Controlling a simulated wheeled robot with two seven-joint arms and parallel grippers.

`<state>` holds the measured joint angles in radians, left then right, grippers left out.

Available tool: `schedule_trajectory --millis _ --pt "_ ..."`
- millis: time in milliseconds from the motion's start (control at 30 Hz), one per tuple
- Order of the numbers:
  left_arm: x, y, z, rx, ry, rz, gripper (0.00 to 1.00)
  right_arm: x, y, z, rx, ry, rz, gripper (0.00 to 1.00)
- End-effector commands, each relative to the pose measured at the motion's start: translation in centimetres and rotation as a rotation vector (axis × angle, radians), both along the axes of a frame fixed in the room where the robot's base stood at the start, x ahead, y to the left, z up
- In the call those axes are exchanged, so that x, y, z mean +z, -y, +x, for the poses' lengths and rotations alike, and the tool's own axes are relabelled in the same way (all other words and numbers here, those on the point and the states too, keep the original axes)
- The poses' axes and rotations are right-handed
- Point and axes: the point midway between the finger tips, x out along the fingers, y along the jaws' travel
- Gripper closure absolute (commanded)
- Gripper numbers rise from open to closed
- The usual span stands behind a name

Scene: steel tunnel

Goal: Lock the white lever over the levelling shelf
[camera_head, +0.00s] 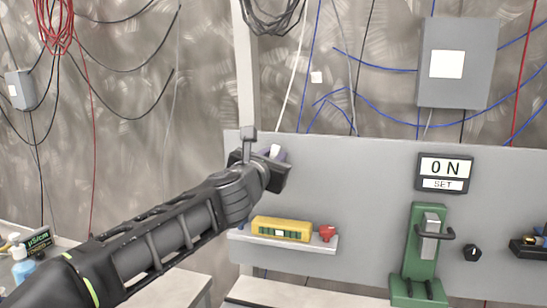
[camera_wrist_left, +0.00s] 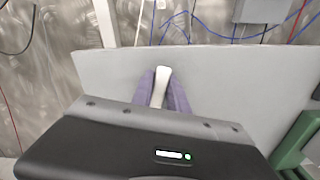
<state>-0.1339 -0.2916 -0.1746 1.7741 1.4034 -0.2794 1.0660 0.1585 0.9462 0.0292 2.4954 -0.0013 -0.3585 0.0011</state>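The white lever (camera_head: 275,151) is on the grey panel, above and slightly left of the levelling shelf (camera_head: 285,243). In the left wrist view the white lever (camera_wrist_left: 161,86) points up, with a purple piece close on each side. My left gripper (camera_head: 272,160) is at the lever, and its dark body hides the lever's lower part and mount. I cannot tell whether its fingers press on the lever. A yellow spirit level (camera_head: 281,228) lies on the shelf, beside a red knob (camera_head: 327,232). My right gripper is not in view.
A dark item (camera_head: 530,247) is at the right edge. A blue bottle (camera_head: 24,268) stands at far left.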

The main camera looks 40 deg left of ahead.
Motion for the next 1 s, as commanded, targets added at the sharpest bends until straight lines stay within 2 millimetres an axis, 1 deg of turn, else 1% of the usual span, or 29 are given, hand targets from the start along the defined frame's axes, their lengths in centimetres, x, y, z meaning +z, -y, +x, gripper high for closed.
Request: schedule_trajectory --millis 33,200,233,567,667,800,867,1000 --pt "0.0 0.0 0.0 0.000 0.000 0.000 0.86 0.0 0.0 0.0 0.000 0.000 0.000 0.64" --pt "0.0 0.0 0.0 0.000 0.000 0.000 0.99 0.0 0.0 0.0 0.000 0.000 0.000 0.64" --pt "0.0 0.0 0.0 0.000 0.000 0.000 1.00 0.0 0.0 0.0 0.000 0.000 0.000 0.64" --pt "0.0 0.0 0.0 0.000 0.001 -0.004 1.00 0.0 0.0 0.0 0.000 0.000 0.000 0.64" --pt "0.0 -0.3 -0.1 0.001 0.025 -0.072 1.00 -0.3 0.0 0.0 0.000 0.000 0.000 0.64" --pt "0.0 -0.9 -0.3 0.001 0.083 -0.236 1.00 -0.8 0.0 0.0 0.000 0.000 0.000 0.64" --pt "0.1 -1.0 -0.4 0.000 0.092 -0.263 1.00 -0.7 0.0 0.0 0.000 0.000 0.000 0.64" --pt "0.1 -1.0 -0.4 0.000 0.093 -0.265 1.00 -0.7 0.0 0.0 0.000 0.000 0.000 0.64"
